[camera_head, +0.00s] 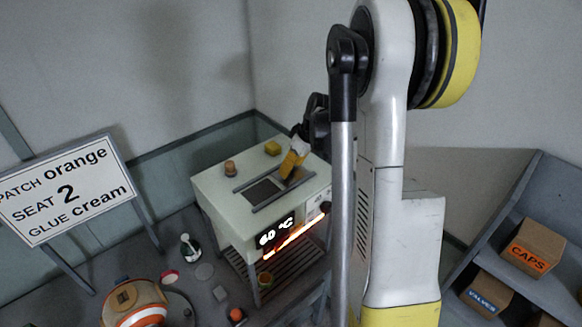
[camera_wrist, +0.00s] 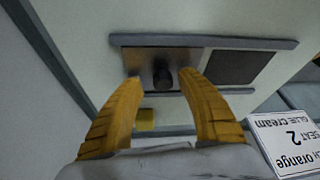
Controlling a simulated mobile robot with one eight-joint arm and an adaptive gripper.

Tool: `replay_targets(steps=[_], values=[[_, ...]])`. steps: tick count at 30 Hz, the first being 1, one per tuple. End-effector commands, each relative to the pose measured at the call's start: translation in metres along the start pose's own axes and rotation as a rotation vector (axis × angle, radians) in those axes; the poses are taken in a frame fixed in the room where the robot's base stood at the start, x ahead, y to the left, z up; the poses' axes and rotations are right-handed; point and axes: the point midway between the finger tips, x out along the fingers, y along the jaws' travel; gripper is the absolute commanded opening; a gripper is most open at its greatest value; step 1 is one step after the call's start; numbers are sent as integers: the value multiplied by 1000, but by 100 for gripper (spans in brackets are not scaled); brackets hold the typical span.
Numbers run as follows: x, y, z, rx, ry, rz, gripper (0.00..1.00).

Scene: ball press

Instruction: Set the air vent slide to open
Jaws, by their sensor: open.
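The air vent slide is a flat metal plate (camera_wrist: 138,62) with a black knob (camera_wrist: 162,76), set between two grey rails on top of the pale machine (camera_head: 221,207). In the wrist view a dark square opening (camera_wrist: 240,66) lies right of the plate; it also shows in the head view (camera_head: 262,191), to the left of my gripper. My gripper (camera_wrist: 164,84) has its yellow fingers open, one on each side of the knob. Whether they touch it I cannot tell. In the head view my gripper (camera_head: 291,166) is over the right part of the slide track and hides the knob.
A yellow block (camera_head: 272,148) and a small orange-brown knob (camera_head: 230,168) stand on the machine top near the track. A sign (camera_head: 66,190) stands left; shelves with boxes (camera_head: 532,247) stand right.

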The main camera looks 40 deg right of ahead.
Motion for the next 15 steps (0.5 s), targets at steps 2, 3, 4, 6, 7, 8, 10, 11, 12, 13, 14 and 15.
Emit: replay_targets(steps=[2,3,4,6,7,8,10,11,12,13,14,15], values=[[-3,0,0,0,0,0,44],[-6,0,0,0,0,0,44],[-9,0,0,0,0,0,44],[-20,0,0,1,0,0,44],[-26,0,0,1,0,0,44],[-33,0,1,2,0,0,44],[-49,0,1,3,0,0,44],[-56,0,0,2,0,0,44],[-66,0,1,2,0,0,44],[-72,1,1,2,0,0,44],[-79,1,1,2,0,0,44],[-86,1,1,2,0,1,44]])
